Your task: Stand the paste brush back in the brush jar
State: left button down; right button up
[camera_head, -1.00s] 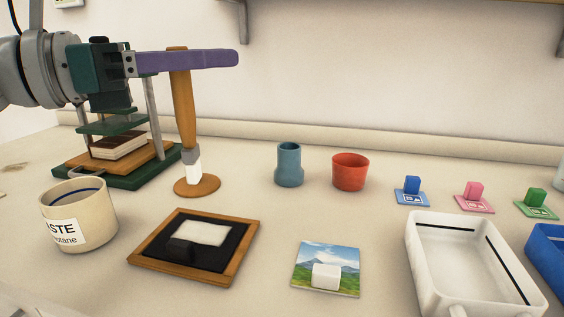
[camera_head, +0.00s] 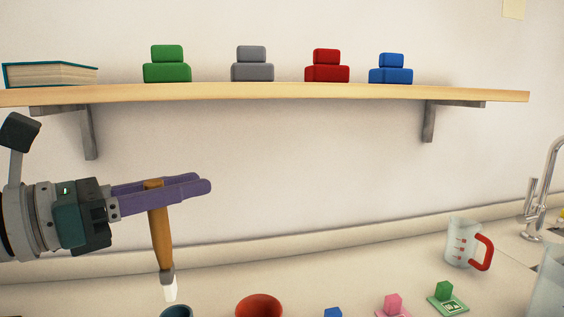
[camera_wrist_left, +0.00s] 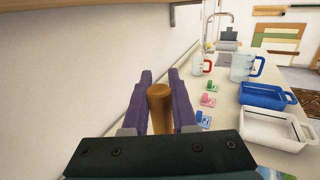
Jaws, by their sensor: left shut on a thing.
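The paste brush (camera_head: 160,235) has a wooden handle, a grey ferrule and white bristles. My left gripper (camera_head: 203,186) is shut on its upper handle, and the brush hangs bristles down, slightly tilted. The handle's end (camera_wrist_left: 159,92) shows between the purple fingers (camera_wrist_left: 160,88) in the left wrist view. A teal jar (camera_head: 176,312), which may be the brush jar, shows only its rim at the bottom edge. The bristle tip appears just above that rim in the picture; the depth between them is unclear. My right gripper is out of view.
A red pot (camera_head: 259,306) is right of the teal jar. A wooden shelf (camera_head: 300,92) runs above the gripper. Trays (camera_wrist_left: 272,128) show in the wrist view.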

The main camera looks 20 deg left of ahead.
pick_arm(q)
notch_tip(320, 180, down, 8)
jog(key=b, duration=0.7)
jog(key=shift+b, duration=0.35)
jog(key=c, duration=0.6)
grip_release()
